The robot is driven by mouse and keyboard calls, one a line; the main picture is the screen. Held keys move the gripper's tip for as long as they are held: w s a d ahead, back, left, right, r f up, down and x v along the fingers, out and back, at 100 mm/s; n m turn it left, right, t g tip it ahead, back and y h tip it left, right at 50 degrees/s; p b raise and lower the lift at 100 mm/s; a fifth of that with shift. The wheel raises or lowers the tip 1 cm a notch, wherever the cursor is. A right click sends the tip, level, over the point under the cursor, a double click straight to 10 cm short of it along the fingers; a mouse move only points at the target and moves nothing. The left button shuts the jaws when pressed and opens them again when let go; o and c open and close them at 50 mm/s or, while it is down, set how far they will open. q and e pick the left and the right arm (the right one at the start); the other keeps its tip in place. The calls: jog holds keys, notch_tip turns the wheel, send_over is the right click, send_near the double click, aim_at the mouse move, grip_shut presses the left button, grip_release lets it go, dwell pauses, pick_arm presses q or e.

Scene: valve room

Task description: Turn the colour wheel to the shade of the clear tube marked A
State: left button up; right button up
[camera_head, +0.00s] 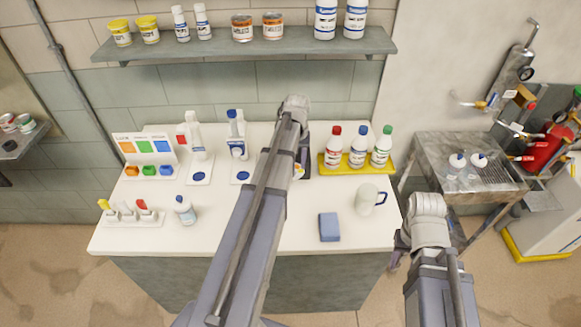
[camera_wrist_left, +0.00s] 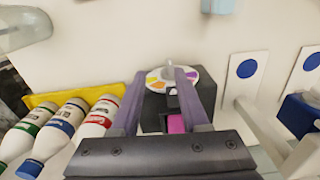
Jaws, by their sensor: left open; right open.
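The colour wheel (camera_wrist_left: 160,84) is a pale disc with coloured segments and a small grey knob, on a dark box (camera_wrist_left: 155,104) in the left wrist view. A magenta patch (camera_wrist_left: 177,123) shows on the box between my fingers. My left gripper (camera_wrist_left: 172,74) is open, its fingertips over the wheel on either side of the knob; I cannot tell if they touch it. In the head view my left arm hides most of the box (camera_head: 306,158). I cannot make out a clear tube marked A.
A yellow tray (camera_head: 328,170) with three capped bottles stands right of the box. Blue-spotted white stands (camera_head: 200,176), a colour chart (camera_head: 143,147) and small bottle (camera_head: 184,210) are at left. A shelf (camera_head: 270,45) hangs above.

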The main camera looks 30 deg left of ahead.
pick_arm(q)
jog(key=shift+w+a+r+n, duration=0.15)
jog(key=shift+a+n, duration=0.15)
jog(key=shift+a, duration=0.85)
notch_tip(320, 180, down, 8)
jog(key=b, duration=0.8)
jog(key=shift+r, duration=0.1)
grip_shut()
